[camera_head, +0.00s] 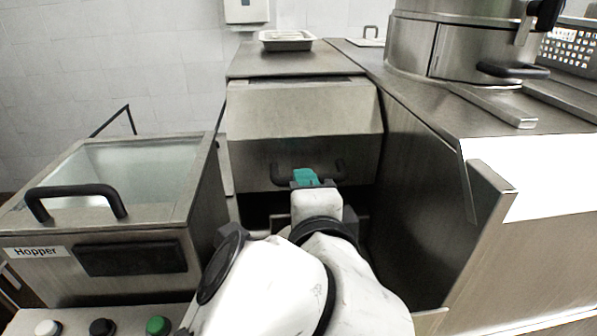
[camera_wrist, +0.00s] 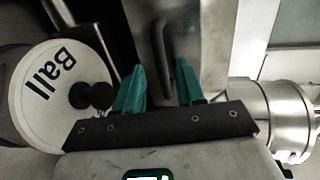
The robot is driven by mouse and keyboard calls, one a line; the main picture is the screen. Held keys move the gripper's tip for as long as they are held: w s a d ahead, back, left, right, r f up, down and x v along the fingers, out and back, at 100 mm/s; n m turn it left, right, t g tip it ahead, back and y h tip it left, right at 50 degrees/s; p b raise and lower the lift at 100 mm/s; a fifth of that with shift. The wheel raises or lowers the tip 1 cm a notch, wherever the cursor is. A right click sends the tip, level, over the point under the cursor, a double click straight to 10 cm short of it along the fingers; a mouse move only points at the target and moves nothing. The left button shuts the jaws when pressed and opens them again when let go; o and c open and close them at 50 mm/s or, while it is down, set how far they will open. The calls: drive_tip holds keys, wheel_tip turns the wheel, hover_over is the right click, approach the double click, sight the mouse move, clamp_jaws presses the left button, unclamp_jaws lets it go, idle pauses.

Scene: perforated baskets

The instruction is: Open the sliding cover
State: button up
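The metal front panel (camera_head: 250,158), which looks like the sliding cover, is on the box in the middle of the head view. Its black bar handle (camera_head: 281,175) runs across its lower part. In the wrist view the handle (camera_wrist: 168,45) stands upright in the picture, on the bare metal panel (camera_wrist: 205,45). My gripper (camera_head: 305,177) is in front of the handle and hides its middle. In the wrist view the teal fingers of my gripper (camera_wrist: 160,66) are apart, with the handle lying between and beyond their tips. Contact with the handle cannot be told.
A glass-topped hopper (camera_head: 140,165) with a black handle stands at the left. A metal counter (camera_head: 420,165) with a round steel machine (camera_head: 462,50) is at the right. A tray (camera_head: 287,40) lies on top. In the wrist view a white disc marked Ball (camera_wrist: 60,95) is at the left.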

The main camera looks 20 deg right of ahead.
drive_tip(key=shift+p+x, duration=0.5)
drive_tip(key=shift+x, duration=2.05)
drive_tip(key=shift+c, duration=0.3)
clamp_jaws()
